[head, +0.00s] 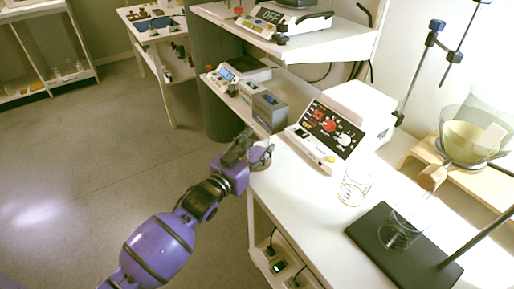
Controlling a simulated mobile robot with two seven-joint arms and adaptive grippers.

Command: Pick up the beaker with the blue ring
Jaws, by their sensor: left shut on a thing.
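My left gripper (252,148) reaches in from the lower left on its purple arm to the left edge of the white bench. It is shut on a small clear glass vessel (264,158), which shows just right of the fingers. The vessel looks like the beaker, but it is small and partly hidden by the gripper. I cannot clearly make out a blue ring on it, or whether it touches the bench. My right gripper is not in view.
A shelf (330,47) overhangs the back. Open floor lies left.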

